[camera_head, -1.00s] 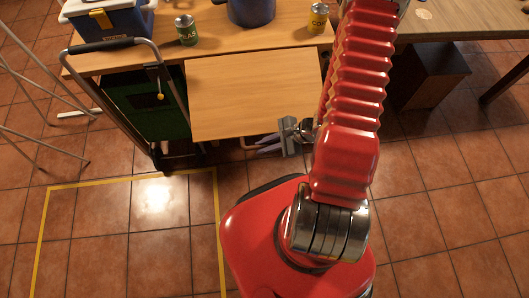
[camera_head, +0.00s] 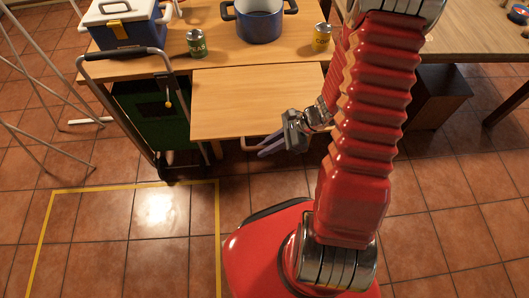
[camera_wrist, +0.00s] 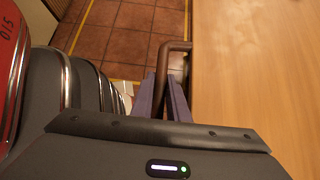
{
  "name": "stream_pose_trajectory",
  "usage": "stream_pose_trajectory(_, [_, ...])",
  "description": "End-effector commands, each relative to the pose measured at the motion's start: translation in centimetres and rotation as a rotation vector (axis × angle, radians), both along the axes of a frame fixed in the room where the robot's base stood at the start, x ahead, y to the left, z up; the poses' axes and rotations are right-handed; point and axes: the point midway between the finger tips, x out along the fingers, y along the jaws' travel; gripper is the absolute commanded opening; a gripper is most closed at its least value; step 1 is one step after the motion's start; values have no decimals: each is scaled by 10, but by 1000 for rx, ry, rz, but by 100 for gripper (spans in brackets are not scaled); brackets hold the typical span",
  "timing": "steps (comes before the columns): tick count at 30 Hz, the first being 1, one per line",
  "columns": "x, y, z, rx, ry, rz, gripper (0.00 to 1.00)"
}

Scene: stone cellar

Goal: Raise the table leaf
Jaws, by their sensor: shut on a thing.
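The table leaf (camera_head: 258,102) is a plain light-wood panel along the table's front edge. It slopes down from the table top; I cannot tell its exact angle. Its surface fills the right of the wrist view (camera_wrist: 255,80). A brown bar handle (camera_wrist: 178,47) stands out from the leaf's edge.
The table top (camera_head: 225,55) holds a blue cooler box (camera_head: 128,30), a green can (camera_head: 196,43), a blue pot (camera_head: 260,25) and a yellow can (camera_head: 321,38). A folding trolley (camera_head: 150,105) stands close to the leaf's left. Yellow floor tape (camera_head: 130,185) marks open floor in front.

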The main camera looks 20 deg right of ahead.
Motion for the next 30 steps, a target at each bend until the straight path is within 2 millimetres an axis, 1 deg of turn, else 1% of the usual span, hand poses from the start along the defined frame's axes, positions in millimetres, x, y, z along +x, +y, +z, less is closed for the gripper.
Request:
stream_pose_trajectory(1, [1, -3, 3, -8, -1, -5, 0])
stream_pose_trajectory(9, [4, -2, 13, -9, -1, -5, 0])
stream_pose_trajectory(22, [5, -1, 15, -4, -3, -6, 0])
stream_pose_trajectory(23, [5, -1, 15, -3, -3, -6, 15])
stream_pose_trajectory(24, [5, -2, 16, -3, -3, -6, 18])
stream_pose_trajectory(26, [5, -2, 15, -3, -3, -6, 22])
stream_pose_trajectory(30, [4, -2, 15, -3, -2, -7, 22])
